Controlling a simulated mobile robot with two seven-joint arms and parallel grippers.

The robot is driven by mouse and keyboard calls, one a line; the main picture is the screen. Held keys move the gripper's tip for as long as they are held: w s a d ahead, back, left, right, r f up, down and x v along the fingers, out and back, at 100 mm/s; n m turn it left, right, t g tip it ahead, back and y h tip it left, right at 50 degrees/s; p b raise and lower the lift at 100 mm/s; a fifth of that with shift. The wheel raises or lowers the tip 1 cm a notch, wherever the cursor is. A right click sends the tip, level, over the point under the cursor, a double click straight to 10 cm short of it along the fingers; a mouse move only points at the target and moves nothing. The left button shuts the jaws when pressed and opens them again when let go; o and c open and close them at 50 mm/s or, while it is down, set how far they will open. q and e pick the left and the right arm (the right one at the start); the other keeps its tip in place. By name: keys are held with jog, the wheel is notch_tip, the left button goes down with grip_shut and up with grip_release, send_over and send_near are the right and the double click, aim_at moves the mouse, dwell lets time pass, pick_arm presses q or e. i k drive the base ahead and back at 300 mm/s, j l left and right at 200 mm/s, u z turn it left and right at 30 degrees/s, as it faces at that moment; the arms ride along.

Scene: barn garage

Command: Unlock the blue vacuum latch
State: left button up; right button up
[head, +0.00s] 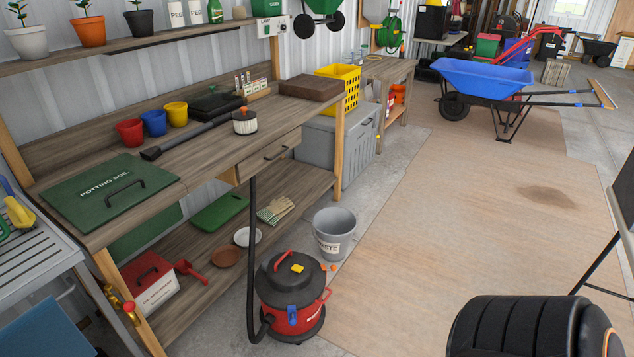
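The red shop vacuum (273,311) stands on the floor in front of the workbench. Its black lid (283,276) is on top and has a red handle and a yellow piece. A black hose (252,240) runs from the bench edge down to the vacuum's left side. Neither of my grippers is in view.
The wooden workbench (215,140) runs along the left, with a lower shelf (180,262). A grey waste bucket (334,233) stands just behind the vacuum, with small orange bits beside it. A black padded shape fills the bottom right. The tan floor mat (450,220) is largely clear.

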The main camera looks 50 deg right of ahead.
aim_at(291, 308)
jog(key=z, duration=1.3)
jog(key=i+j, duration=0.1)
jog(key=i, duration=0.25)
jog(key=i+j+z, duration=0.1)
jog(key=i, duration=0.3)
